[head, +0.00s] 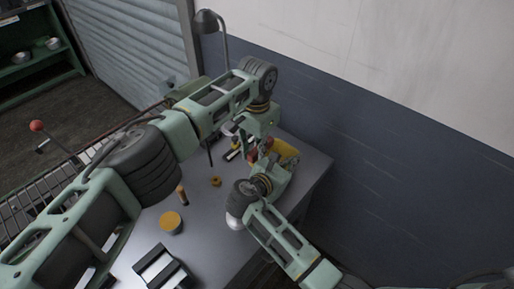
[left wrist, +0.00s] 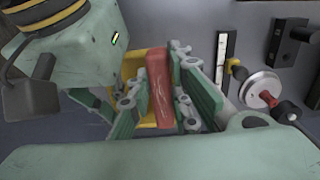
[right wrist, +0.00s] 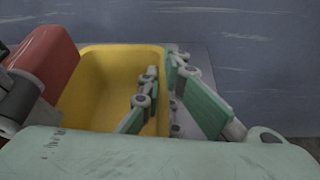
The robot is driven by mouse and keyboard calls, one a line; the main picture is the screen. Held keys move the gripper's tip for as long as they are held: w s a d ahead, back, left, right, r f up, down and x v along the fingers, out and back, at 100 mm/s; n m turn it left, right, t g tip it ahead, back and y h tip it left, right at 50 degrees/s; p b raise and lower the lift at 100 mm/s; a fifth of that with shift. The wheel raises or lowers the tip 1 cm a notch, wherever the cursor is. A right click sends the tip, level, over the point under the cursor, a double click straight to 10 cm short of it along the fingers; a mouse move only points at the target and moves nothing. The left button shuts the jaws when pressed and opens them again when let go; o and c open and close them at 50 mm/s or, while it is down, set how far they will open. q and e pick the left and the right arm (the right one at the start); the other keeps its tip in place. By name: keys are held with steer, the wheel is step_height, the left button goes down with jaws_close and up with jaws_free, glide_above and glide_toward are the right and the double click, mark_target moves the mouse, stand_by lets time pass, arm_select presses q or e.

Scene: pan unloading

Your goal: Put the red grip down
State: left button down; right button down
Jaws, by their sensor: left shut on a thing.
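The red grip (left wrist: 160,90) stands between the fingers of my left gripper (left wrist: 158,95), which is shut on it. The red grip also shows at the left of the right wrist view (right wrist: 48,65), beside the yellow pan (right wrist: 105,70). In the head view the yellow pan (head: 286,149) is at the table's far right, partly hidden by my arms. My right gripper (right wrist: 160,78) has one finger inside the pan and one outside its right wall. Its fingers look apart, with the wall between them; contact is unclear.
The grey table (head: 225,255) carries a yellow-topped round item (head: 171,222), a small yellow ring (head: 215,181) and a black-and-silver block (head: 160,268). A round metal dial (left wrist: 260,90) lies right of the left gripper. A lamp (head: 208,22) stands behind. The wall is close beyond the table.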

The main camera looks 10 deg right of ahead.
arm_select(q)
steer(key=shift+f, duration=0.15)
steer(key=shift+f, duration=0.4)
steer(key=c, duration=1.6)
jaws_free()
step_height(320, 180, up, 13)
steer(key=shift+r, duration=0.15)
arm_select(e)
steer(key=c, duration=1.9)
jaws_free()
